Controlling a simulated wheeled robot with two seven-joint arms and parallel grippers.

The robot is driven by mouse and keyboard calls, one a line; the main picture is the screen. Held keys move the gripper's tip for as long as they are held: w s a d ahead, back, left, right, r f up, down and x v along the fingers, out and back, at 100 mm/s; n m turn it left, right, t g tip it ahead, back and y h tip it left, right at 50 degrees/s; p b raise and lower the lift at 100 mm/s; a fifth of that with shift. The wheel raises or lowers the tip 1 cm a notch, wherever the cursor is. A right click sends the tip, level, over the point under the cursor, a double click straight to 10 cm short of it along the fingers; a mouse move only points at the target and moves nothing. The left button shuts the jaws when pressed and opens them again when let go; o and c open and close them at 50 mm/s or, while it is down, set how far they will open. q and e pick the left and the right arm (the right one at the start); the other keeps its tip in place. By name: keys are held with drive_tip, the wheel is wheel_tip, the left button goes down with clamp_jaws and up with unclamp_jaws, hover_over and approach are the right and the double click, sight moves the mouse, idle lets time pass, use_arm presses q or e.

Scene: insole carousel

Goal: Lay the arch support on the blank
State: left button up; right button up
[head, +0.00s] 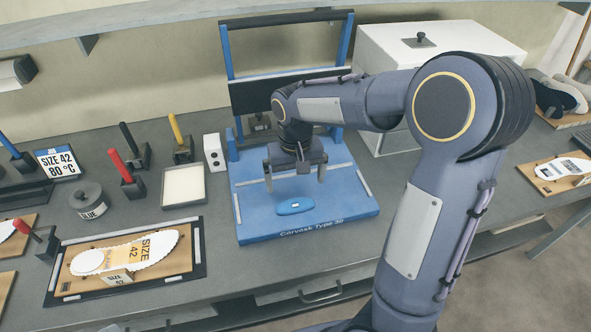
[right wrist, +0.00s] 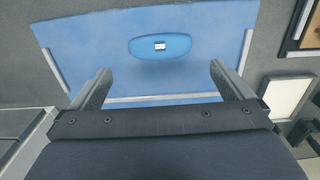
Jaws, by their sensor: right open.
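The arch support, a small blue oval piece with a white label (head: 295,206), lies on the blue base of the machine marked Carvask Type 30 (head: 345,224). It also shows in the right wrist view (right wrist: 160,52), ahead of the fingers. My right gripper (head: 296,181) is open and empty above the base, a little behind and above the arch support, not touching it. The blank, a white insole marked SIZE 42 (head: 118,256), lies on a dark-framed brown board (head: 80,285) at the front left. My left gripper is not in view.
A white-topped tray (head: 183,186) and a small white box (head: 214,152) stand left of the machine. Coloured handles in black holders and a glue pot (head: 90,200) stand further left. The machine's blue uprights (head: 226,65) rise behind my gripper. A white cabinet (head: 440,45) stands at the right.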

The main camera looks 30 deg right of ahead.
drive_tip(key=s+a+r+t+y, duration=0.2)
drive_tip(key=s+r+t, duration=0.1)
drive_tip(key=s, duration=0.7)
drive_tip(key=s+a+r+t+y, duration=0.2)
drive_tip(key=s+r+t, duration=0.1)
drive_tip(key=s, duration=0.7)
drive_tip(key=g+h+b, duration=0.2)
drive_tip(key=g+h, duration=0.2)
drive_tip(key=g, duration=0.2)
hover_over(295, 205)
wheel_tip(295, 205, down, 8)
drive_tip(key=shift+r, duration=0.25)
drive_tip(key=shift+f, duration=0.3)
wheel_tip(295, 205, down, 7)
drive_tip(key=shift+w+f+p, duration=0.1)
drive_tip(key=shift+f+p, duration=0.05)
drive_tip(key=shift+p, duration=0.15)
